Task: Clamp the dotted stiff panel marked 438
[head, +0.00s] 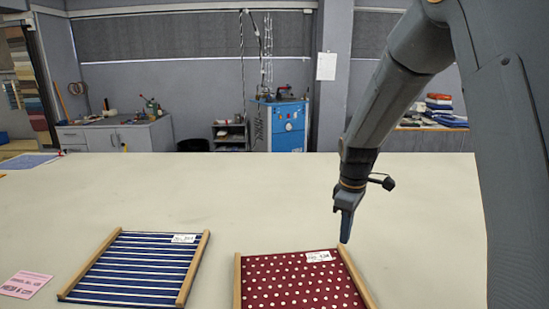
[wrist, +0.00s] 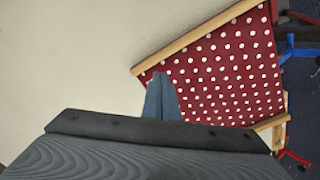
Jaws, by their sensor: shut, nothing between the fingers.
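The dotted panel (head: 300,283) is dark red with white dots and has wooden bars along its left and right sides. It lies flat at the front of the table, and a white label (head: 320,256) near its top right corner seems to end in 438. It also shows in the wrist view (wrist: 215,75), with a wooden bar along its upper edge. My gripper (head: 345,238) points down by the panel's far right corner, near the top of the right bar. In the wrist view its blue fingers (wrist: 162,98) are together and empty, overlapping the panel's corner.
A blue striped panel (head: 135,267) with wooden bars lies to the left on the pale table (head: 230,190). A pink card (head: 24,284) lies further left. The table behind the panels is clear. A blue machine (head: 281,126) stands beyond the far edge.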

